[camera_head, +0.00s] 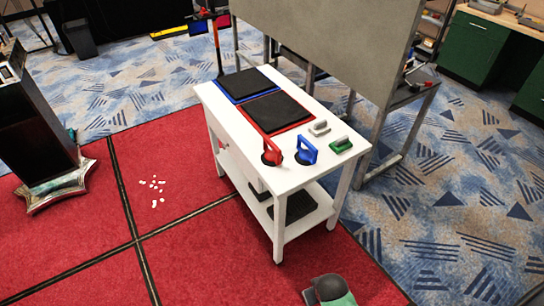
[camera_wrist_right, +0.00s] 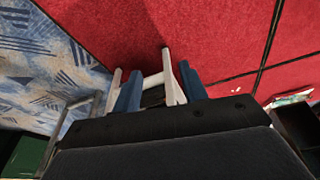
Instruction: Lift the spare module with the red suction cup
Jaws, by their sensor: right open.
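A white table (camera_head: 222,113) stands in the middle of the head view. Two flat black panels lie on its top, one on a blue tray (camera_head: 222,88) and one on a red tray (camera_head: 249,122). I cannot tell which is the spare module. A red suction cup (camera_head: 272,155) stands near the table's front edge, with a blue suction cup (camera_head: 306,151) to its right. In the right wrist view my right gripper (camera_wrist_right: 160,88) is open and empty, with white table legs beyond its blue fingers. My left gripper is not in view.
A grey block (camera_head: 319,128) and a green block (camera_head: 341,145) sit at the table's right end. Dark panels (camera_head: 290,207) lie on the lower shelf. A large grey panel on a metal frame (camera_head: 340,40) stands behind. White pieces (camera_head: 154,187) litter the red carpet.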

